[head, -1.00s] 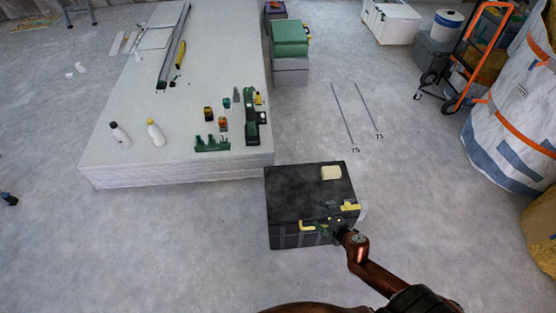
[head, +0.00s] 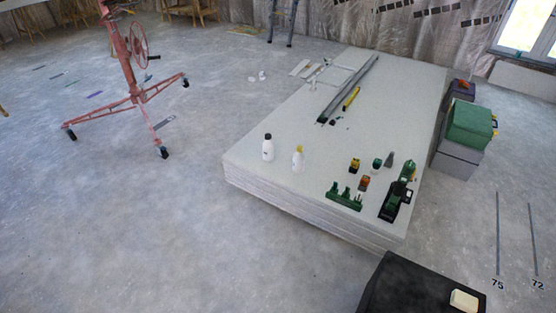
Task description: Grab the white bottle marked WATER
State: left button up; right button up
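Two white bottles stand upright on the near left part of a stack of white panels (head: 240,168) in the head view. The left bottle (head: 268,148) has a black cap and a small dark mark. The right bottle (head: 298,160) has a yellow cap. The lettering on both is too small to read, so I cannot tell which is marked WATER. Neither of my grippers is in view.
Green and black tools (head: 396,195) and a green rack (head: 344,197) sit right of the bottles. A black box (head: 400,290) with a pale block (head: 464,300) is at the bottom right. A red wheeled stand (head: 135,90) is at the upper left. Floor left of the stack is clear.

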aim_at(299, 158)
jog(key=u, duration=0.3)
jog(key=i, duration=1.7)
jog(key=z, duration=0.65)
